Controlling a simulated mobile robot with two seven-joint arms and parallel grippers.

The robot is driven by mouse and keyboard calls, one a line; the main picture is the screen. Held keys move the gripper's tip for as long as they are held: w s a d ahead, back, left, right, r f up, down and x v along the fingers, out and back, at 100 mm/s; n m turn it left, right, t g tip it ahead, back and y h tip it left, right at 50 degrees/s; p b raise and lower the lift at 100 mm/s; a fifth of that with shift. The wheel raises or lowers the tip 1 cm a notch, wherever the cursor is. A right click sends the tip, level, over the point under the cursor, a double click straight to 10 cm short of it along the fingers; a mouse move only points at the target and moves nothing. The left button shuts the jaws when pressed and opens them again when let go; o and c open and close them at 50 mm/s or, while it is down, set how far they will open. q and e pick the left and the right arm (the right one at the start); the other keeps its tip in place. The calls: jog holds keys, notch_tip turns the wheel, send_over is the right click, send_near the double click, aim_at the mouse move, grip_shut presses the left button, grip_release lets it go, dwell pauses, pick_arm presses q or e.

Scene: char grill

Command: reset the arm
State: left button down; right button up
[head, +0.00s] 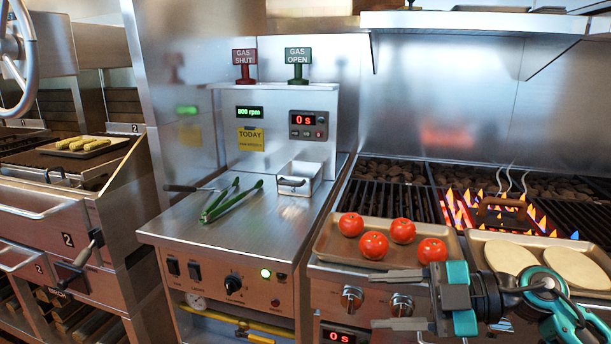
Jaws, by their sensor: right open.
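My right gripper (382,300) comes in from the lower right. Its two grey fingers point left and stand apart, with nothing between them. It is in front of the grill's control knobs and the near edge of the tomato tray (325,246), and it covers part of that front. The teal and black wrist and arm run to the lower right corner. My left gripper is out of view.
Several tomatoes (374,245) fill the tray. Flatbreads lie on another tray (472,240) at right, near flames and a grill press (502,213). Green tongs (232,200) and a small steel pan (300,178) rest on the steel counter (215,232), which has bare room in front.

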pick_arm(q)
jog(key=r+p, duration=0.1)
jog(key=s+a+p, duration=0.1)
jog(key=p, duration=0.1)
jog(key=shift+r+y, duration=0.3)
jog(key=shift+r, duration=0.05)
pick_arm(e)
jog(key=s+d+f+m+t+h, duration=0.1)
jog(key=s+f+m+t+h, duration=0.1)
jog(key=s+f+m+h, duration=0.2)
jog(key=s+d+f+m+t+h, duration=0.2)
jog(key=s+f+m+h, duration=0.3)
jog(key=f+m, duration=0.5)
jog(key=s+d+f+m+t+h, duration=0.1)
jog(key=s+f+m+t+h, duration=0.2)
jog(key=f+m, duration=0.4)
notch_tip(320, 180, down, 6)
jog(key=shift+s+d+r+m+h, duration=0.15)
jog(key=shift+s+d+m+h, duration=0.2)
jog(key=shift+s+h, duration=0.45)
